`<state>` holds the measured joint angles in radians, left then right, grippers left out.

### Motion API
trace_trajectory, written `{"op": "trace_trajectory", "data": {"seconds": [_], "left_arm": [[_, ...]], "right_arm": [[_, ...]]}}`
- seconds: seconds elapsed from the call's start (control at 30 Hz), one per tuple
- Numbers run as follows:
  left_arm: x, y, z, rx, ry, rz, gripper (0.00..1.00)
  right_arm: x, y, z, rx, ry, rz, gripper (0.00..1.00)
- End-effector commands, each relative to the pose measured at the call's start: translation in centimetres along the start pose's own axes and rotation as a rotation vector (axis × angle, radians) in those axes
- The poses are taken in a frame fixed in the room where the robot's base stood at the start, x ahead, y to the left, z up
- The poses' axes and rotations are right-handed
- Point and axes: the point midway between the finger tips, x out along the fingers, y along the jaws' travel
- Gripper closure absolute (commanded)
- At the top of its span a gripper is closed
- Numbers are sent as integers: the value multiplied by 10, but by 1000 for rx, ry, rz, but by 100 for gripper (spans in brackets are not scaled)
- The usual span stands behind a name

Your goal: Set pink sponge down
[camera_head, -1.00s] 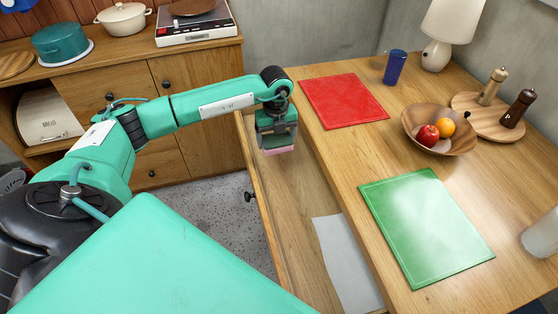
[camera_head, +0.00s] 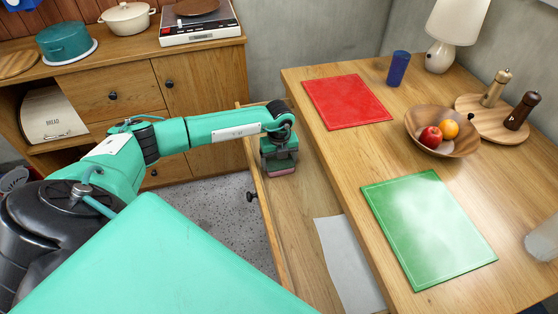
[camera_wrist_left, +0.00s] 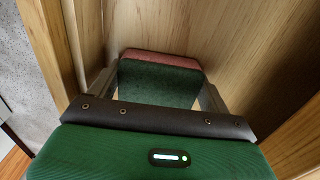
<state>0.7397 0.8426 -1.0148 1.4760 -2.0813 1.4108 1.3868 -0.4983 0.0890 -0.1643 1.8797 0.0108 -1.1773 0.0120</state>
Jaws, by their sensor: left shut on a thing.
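The pink sponge (camera_head: 281,172) shows as a thin pink strip under my left gripper (camera_head: 280,166) in the head view. In the left wrist view the sponge (camera_wrist_left: 163,57) has a pink edge and a dark green face, and sits between the two fingers of my left gripper (camera_wrist_left: 160,90). The gripper is shut on it, pointing down inside the open drawer (camera_head: 300,205). Whether the sponge touches the drawer floor is hard to tell. My right gripper is not in view.
A white sheet (camera_head: 347,262) lies in the near part of the drawer. The tabletop beside it holds a red board (camera_head: 345,101), a green board (camera_head: 428,230) and a wooden bowl (camera_head: 460,145) with fruit. The drawer's front wall (camera_head: 262,200) stands close left of the gripper.

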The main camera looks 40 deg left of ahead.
Motion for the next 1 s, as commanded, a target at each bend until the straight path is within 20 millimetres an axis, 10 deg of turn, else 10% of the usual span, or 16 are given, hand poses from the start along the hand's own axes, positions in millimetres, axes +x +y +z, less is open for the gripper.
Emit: {"op": "trace_trajectory", "data": {"seconds": [0.1, 0.13, 0.17, 0.57, 1.0], "left_arm": [[4, 0, 0, 0, 0, 0, 41], [3, 0, 0, 0, 0, 0, 14], [2, 0, 0, 0, 0, 0, 10], [-5, 0, 1, 0, -1, -1, 10], [-93, 0, 1, 1, -3, -2, 10]], "right_arm": [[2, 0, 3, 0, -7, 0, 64], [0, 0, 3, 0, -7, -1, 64], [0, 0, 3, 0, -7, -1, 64], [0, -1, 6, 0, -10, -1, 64], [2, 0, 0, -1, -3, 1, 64]]}}
